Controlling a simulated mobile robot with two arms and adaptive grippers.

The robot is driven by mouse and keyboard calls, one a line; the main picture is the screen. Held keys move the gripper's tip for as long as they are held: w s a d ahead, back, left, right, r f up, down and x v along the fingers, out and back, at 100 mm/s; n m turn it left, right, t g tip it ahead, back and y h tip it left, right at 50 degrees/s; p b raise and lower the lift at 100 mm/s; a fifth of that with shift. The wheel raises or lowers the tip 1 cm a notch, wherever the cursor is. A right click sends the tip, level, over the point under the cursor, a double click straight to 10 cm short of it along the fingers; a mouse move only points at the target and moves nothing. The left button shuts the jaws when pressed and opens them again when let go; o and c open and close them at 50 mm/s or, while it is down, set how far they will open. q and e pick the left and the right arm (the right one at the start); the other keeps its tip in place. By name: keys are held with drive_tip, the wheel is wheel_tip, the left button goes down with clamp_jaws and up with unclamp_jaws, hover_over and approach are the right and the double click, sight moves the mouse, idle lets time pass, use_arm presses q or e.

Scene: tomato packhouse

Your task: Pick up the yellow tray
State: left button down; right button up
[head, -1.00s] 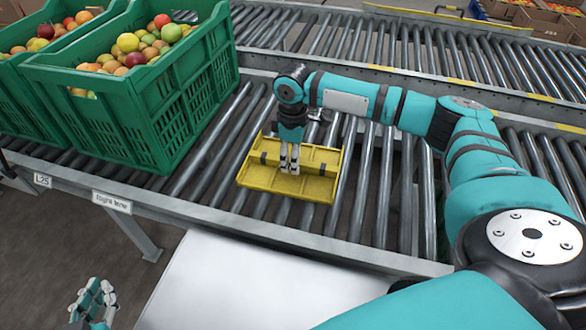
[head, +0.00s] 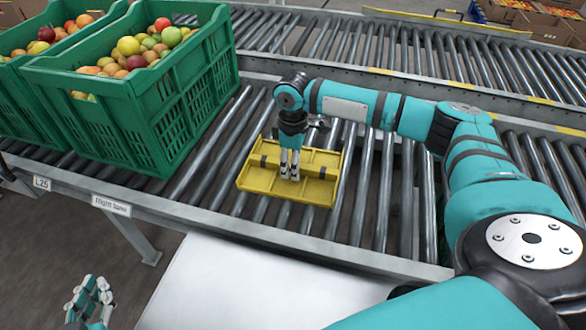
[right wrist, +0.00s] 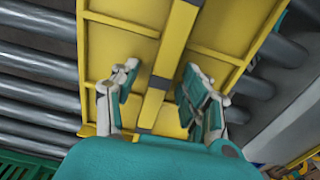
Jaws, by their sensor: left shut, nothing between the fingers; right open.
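The yellow tray (head: 318,190) lies on the grey rollers of the near conveyor, with a raised bar running across its middle. My right gripper (head: 289,177) points down over the middle of the tray. In the right wrist view the right gripper (right wrist: 155,95) is open, with one finger on each side of the tray's raised central bar (right wrist: 167,60). Whether the fingertips touch the tray (right wrist: 120,48) is unclear. My left gripper (head: 93,290) is shut and empty at the bottom left, away from the conveyor.
A green crate (head: 130,115) full of mixed fruit stands on the rollers left of the tray, with another green crate (head: 25,105) behind it. Bare rollers (head: 400,200) lie to the tray's right. A white surface (head: 240,285) lies in front of the conveyor.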

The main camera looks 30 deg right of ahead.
use_arm(q)
drive_tip(key=shift+s+f, duration=0.15)
drive_tip(key=shift+f, duration=0.1)
drive_tip(key=shift+s+a+f+g, duration=0.1)
drive_tip(key=shift+f+g, duration=0.1)
drive_tip(key=shift+g, duration=0.1)
drive_tip(key=shift+s+a+f+g, duration=0.2)
drive_tip(key=shift+s+f+g, duration=0.2)
drive_tip(key=shift+f, duration=0.3)
use_arm(e)
drive_tip(key=shift+f, duration=0.1)
idle(0.3)
use_arm(q)
drive_tip(key=shift+s+a+f+g+y+p, duration=0.2)
drive_tip(key=shift+s+a+f+g+p, duration=0.1)
drive_tip(key=shift+s+f+g, duration=0.25)
drive_tip(key=shift+s+a+f+g+y+p, duration=0.2)
drive_tip(key=shift+s+f+g+p, duration=0.2)
drive_tip(key=shift+f, duration=0.25)
use_arm(e)
drive_tip(key=shift+f, duration=0.1)
idle(0.8)
clamp_jaws()
